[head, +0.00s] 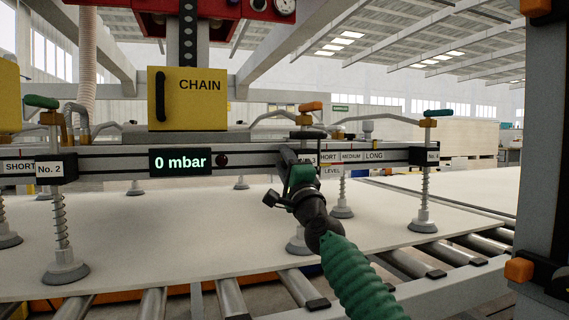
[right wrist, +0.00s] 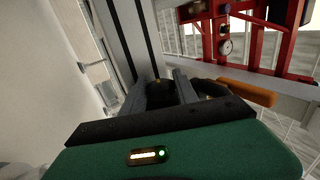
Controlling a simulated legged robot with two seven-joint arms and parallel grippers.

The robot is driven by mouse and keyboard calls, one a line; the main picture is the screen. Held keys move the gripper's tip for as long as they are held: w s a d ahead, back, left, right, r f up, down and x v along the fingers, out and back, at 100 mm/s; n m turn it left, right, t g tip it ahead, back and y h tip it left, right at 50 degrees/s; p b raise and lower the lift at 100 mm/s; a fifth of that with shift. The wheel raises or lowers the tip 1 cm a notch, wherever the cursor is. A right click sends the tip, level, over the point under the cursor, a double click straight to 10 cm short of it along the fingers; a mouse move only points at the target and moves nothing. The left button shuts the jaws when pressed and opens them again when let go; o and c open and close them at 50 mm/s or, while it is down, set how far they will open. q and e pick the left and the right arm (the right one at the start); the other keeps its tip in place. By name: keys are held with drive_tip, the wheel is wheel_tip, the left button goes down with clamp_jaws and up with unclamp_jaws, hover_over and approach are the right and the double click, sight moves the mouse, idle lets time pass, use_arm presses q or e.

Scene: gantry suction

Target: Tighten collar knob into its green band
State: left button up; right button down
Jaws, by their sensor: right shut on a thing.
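My right gripper (head: 293,165) reaches up to the grey beam at the No. 3 suction cup carrier. In the right wrist view its two grey fingers (right wrist: 160,90) are shut on a dark round knob (right wrist: 160,93), which I take to be the collar knob. The knob sits against the dark-slotted beam (right wrist: 128,40). In the head view my gripper hides the knob. I cannot make out the knob's green band or any pointer in either view. My left gripper is not in view.
An orange lever (head: 310,106) tops the No. 3 carrier, close above my gripper. The display (head: 180,161) reads 0 mbar, and a yellow CHAIN box (head: 193,97) hangs above the beam. Suction cups (head: 65,272) stand on a pale board (head: 160,225) over rollers.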

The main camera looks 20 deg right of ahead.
drive_tip(key=c, duration=0.9)
unclamp_jaws()
drive_tip(key=shift+w+f, duration=0.25)
drive_tip(key=shift+c, duration=0.2)
drive_tip(key=shift+s+r, duration=0.1)
drive_tip(key=b+v, duration=0.5)
drive_tip(key=v, duration=1.2)
